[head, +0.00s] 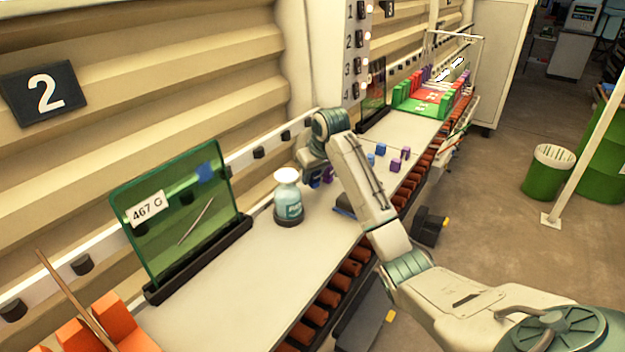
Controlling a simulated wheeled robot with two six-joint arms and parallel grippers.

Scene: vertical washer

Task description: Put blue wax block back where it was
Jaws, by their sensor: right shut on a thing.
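My right arm comes in from the lower right and bends over the bench. My right gripper (313,172) points down behind the white-capped bottle, shut on what looks like a small blue wax block (315,182). The fingertips are small and partly hidden, so the block's contact with the bench cannot be told. Another blue block (380,150) and purple blocks (395,165) stand on the bench to the right, beyond my forearm. My left gripper is not in view.
A bottle (288,197) stands in front of my right gripper. A green glass panel (177,215) labelled 467 G stands at the left, with orange pieces (112,322) in the corner. The near bench top (235,290) is clear. Red and green blocks (430,95) stand at the far end.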

